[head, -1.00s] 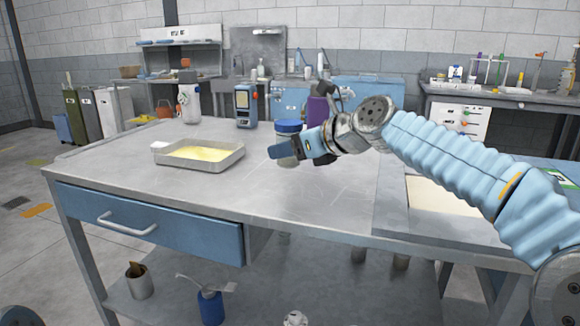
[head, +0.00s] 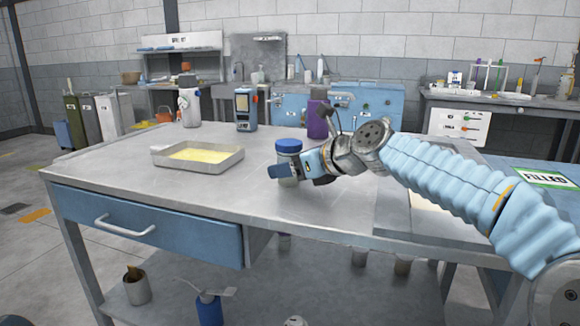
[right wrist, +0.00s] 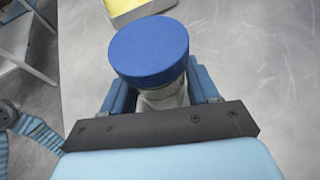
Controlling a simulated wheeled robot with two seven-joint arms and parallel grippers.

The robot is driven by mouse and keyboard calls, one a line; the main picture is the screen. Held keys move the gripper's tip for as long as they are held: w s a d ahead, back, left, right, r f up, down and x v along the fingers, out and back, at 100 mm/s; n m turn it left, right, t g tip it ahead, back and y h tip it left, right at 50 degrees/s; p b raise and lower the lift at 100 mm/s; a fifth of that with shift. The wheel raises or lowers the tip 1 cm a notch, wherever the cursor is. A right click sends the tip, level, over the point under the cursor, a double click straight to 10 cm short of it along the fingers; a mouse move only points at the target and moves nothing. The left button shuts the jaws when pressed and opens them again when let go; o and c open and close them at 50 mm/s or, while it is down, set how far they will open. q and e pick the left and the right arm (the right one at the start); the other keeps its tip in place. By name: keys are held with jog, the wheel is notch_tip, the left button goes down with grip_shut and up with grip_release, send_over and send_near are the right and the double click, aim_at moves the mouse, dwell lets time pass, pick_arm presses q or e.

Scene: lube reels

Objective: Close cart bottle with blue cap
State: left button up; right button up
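A bottle (head: 289,180) with a wide blue cap (head: 289,145) is upright over the middle of the grey workbench (head: 330,205). My right gripper (head: 292,167) reaches it from the right, with its fingers around the body just below the cap. In the right wrist view the blue cap (right wrist: 150,50) sits on top of the pale bottle body (right wrist: 163,95), and the blue fingers press on both sides of it. The lower part is hidden by the gripper, and I cannot tell whether the base touches the bench. My left gripper is not in view.
A metal tray (head: 236,162) of yellow liquid lies left of the bottle. A handheld device (head: 244,110), a white bottle (head: 188,108) and a purple bottle (head: 317,122) stand at the back. A green-edged "FILLED" sign (head: 547,179) is at right. The bench's front middle is clear.

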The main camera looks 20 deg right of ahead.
jog(key=shift+o, duration=1.4)
jog(key=shift+r, duration=0.1)
jog(key=v, duration=1.1)
jog(key=shift+s+d+r, duration=0.15)
jog(key=shift+s, duration=0.1)
jog(key=shift+s+d, duration=0.1)
jog(key=shift+s, duration=0.05)
